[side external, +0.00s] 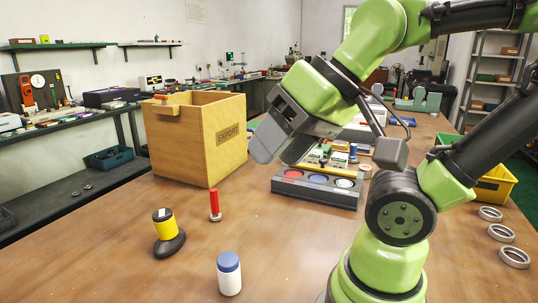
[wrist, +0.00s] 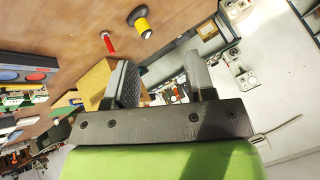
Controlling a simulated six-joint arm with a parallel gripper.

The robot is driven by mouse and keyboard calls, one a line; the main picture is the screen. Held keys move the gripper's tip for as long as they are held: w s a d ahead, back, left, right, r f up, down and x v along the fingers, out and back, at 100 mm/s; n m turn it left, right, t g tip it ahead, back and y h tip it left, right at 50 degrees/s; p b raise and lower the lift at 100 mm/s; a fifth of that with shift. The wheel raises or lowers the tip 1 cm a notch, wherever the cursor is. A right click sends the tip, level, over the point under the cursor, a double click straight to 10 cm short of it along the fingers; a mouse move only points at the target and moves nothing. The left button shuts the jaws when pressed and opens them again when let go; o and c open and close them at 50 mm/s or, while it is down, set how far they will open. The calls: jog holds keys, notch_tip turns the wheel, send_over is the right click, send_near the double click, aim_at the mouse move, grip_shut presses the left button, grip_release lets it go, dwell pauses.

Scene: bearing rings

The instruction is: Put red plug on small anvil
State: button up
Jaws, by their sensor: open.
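The red plug (side external: 214,201) stands upright on the table, on a small pale foot, in front of the wooden box. It also shows in the wrist view (wrist: 107,41), beyond my fingers. I cannot tell whether this base is the small anvil, and nothing else is clearly an anvil. My gripper (side external: 280,143) is open and empty, high above the table, up and right of the red plug. Its two fingers (wrist: 160,82) are apart in the wrist view.
A wooden EXPORT box (side external: 202,138) stands behind the plug. A grey tray (side external: 315,196) with coloured round spots lies right of it. A white bottle with blue cap (side external: 229,275) stands in front. Metal rings (side external: 501,233) lie at right, near a yellow bin (side external: 495,187).

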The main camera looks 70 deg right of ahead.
dwell(0.4)
jog(key=m+h, duration=0.3)
jog(key=h, duration=0.2)
send_over(213, 195)
jog(key=s+a, duration=0.6)
jog(key=a, duration=0.3)
notch_tip(213, 195, down, 11)
jog(key=w+d+f+h, duration=0.1)
jog(key=d+f, duration=0.1)
jog(key=f, duration=0.2)
jog(key=w+d+f+h, duration=0.1)
jog(key=d+f, duration=0.2)
jog(key=f, duration=0.1)
jog(key=w+d+f+m, duration=0.1)
jog(key=d+f, duration=0.1)
jog(key=f, duration=0.1)
jog(key=shift+w+d+f+h, duration=0.35)
jog(key=shift+d+f+h, duration=0.05)
jog(key=shift+x, duration=3)
jog(key=shift+w+r, duration=0.15)
jog(key=shift+r, duration=0.05)
grip_shut()
jog(key=shift+r, duration=0.1)
